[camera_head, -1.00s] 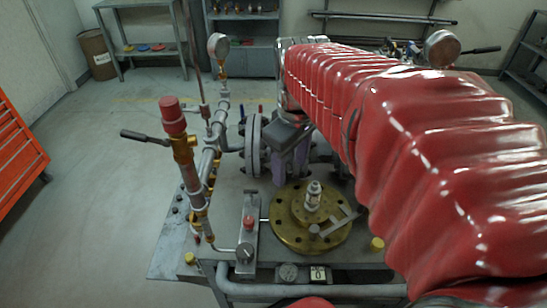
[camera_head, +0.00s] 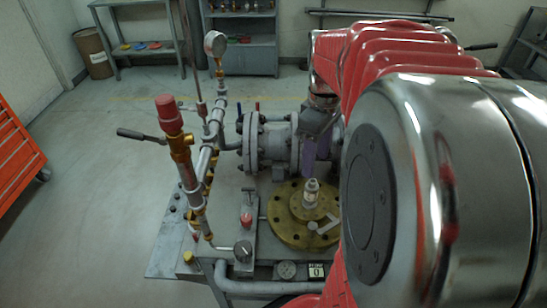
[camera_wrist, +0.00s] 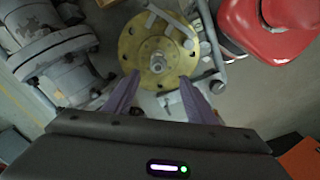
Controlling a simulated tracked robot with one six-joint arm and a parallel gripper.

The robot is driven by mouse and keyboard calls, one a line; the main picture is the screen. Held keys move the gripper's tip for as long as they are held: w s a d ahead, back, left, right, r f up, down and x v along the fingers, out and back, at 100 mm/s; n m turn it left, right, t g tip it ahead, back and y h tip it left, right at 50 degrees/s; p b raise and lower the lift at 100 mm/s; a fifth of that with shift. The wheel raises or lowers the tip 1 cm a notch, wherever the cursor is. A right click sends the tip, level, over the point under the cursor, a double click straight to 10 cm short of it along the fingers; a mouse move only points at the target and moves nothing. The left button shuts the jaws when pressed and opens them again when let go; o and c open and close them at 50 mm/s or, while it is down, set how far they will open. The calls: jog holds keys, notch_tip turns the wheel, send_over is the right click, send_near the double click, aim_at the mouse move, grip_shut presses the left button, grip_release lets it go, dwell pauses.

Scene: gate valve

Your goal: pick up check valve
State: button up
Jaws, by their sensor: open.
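A small silver fitting, seemingly the check valve (camera_head: 311,190), stands upright in the middle of a round brass flange plate (camera_head: 283,222). In the wrist view the check valve (camera_wrist: 158,62) is seen nearly end-on, just beyond and between my fingertips. My gripper (camera_wrist: 160,82) is open, with two purple fingers spread apart and nothing between them. In the head view my gripper (camera_head: 317,148) is behind and above the brass plate. My arm hides the right part of the plate there.
A flanged grey pipe body (camera_head: 275,143) stands close behind the plate. A vertical pipe with a red cap (camera_head: 168,113) and a lever rises at left. A small block with a red knob (camera_head: 246,220) sits left of the plate. A metal bar (camera_head: 325,225) lies on the plate.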

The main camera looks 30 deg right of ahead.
aim_at(312, 189)
notch_tip(312, 189, down, 6)
jog(key=shift+f, duration=0.65)
jog(key=shift+f, duration=0.1)
jog(key=shift+d+f, duration=0.15)
jog(key=shift+f, duration=2.35)
jog(key=shift+c, duration=0.5)
jog(key=shift+w, duration=0.1)
grip_shut()
